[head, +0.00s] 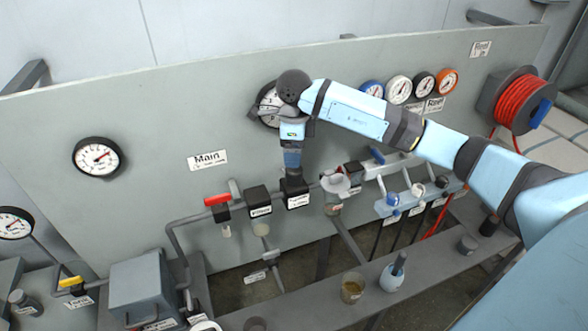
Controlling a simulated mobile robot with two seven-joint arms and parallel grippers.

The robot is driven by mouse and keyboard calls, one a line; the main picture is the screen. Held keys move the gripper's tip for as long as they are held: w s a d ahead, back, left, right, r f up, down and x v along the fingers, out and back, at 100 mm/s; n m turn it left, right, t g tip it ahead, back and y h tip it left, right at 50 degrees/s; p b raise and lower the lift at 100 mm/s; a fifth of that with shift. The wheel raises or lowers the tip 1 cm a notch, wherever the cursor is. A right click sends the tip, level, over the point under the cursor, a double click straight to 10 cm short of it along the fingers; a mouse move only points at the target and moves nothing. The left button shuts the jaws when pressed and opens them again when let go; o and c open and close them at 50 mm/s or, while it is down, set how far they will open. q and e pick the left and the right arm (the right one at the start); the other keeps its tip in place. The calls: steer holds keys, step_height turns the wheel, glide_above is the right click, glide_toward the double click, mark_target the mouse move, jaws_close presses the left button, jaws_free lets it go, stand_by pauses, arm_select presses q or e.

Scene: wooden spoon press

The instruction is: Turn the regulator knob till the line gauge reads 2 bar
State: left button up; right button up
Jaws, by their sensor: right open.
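My right arm comes in from the right, and my right gripper (292,172) points down at the black regulator block (296,199). The jaws are open, around or just above the regulator's top; I cannot tell if they touch. The knob is hidden by the gripper. A large round gauge (267,104) on the panel is mostly covered by my wrist, so its needle cannot be read. I cannot tell for sure that it is the line gauge. My left gripper is not in view.
A white-faced gauge (97,157) hangs left of the "Main" label (207,160). A red-handled valve (217,200) and a black filter block (258,201) stand left of the regulator. Several small gauges (398,89) and a red hose reel (520,98) are right. Cups (352,287) stand on the front ledge.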

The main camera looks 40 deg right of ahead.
mark_target(294, 172)
step_height(294, 172, down, 6)
steer(key=shift+f+p, duration=0.15)
steer(key=shift+p, duration=0.4)
steer(key=shift+f, duration=0.75)
steer(key=c, duration=0.9)
